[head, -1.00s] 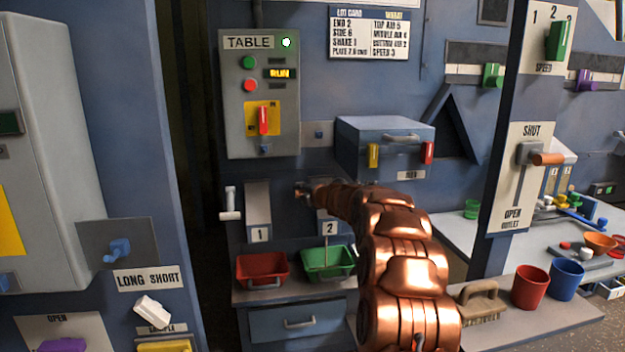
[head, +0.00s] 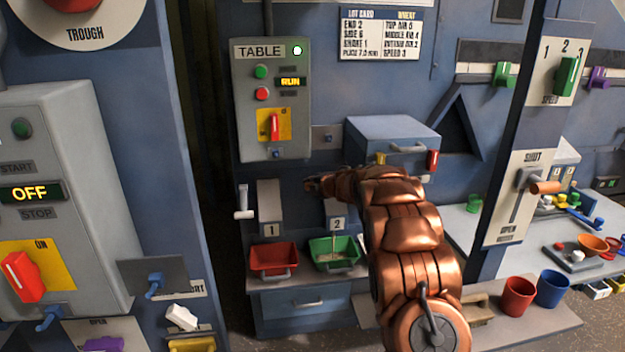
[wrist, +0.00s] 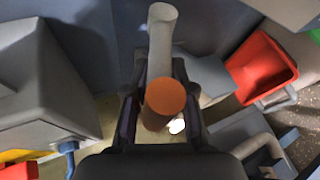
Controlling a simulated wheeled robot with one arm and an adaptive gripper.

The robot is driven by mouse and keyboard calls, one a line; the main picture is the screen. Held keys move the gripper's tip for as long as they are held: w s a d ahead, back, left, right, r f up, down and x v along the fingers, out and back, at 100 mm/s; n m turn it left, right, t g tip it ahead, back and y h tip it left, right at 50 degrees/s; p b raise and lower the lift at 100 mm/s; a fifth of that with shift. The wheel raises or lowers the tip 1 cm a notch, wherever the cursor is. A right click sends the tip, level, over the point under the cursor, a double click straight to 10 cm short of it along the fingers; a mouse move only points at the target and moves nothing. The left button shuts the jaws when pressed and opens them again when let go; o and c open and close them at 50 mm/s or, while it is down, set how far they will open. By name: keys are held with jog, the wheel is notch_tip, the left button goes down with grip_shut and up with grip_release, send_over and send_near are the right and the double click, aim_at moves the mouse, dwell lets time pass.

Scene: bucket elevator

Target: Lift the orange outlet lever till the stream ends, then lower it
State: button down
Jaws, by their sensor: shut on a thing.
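In the wrist view my gripper (wrist: 163,115) is shut on an orange cylindrical handle (wrist: 166,98), with a pale grey bar behind it. In the head view my gripper end (head: 312,184) reaches left near the spouts, and its fingers and grip are too small to make out. The orange outlet lever (head: 545,187) on the SHUT/OPEN plate (head: 515,215) sits near SHUT, apart from the gripper end. I cannot tell how it relates to the held handle. A thin stream (head: 333,242) falls from spout 2 into the green tray (head: 322,262).
The red tray (head: 258,262) stands under spout 1, and also shows in the wrist view (wrist: 243,75). A white lever (head: 243,205) is left of spout 1. The TABLE box (head: 245,110) reads RUN. Red (head: 517,296) and blue (head: 552,290) buckets stand right of my arm.

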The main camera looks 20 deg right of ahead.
jog(key=shift+w+r+p, duration=0.25)
jog(key=shift+r+p, duration=0.55)
jog(key=shift+r, duration=0.15)
jog(key=shift+w+d+r+p, duration=0.15)
jog(key=shift+w+r+p, duration=0.15)
jog(key=shift+r+p, duration=0.25)
jog(key=c, duration=1)
grip_release()
jog(key=shift+f, duration=0.15)
jog(key=shift+s+f, duration=0.1)
jog(key=shift+f, duration=0.1)
jog(key=shift+d+f, duration=0.1)
jog(key=shift+f, duration=0.05)
jog(key=shift+s+a+f, duration=0.1)
jog(key=shift+a+f, duration=0.1)
jog(key=shift+f, duration=0.1)
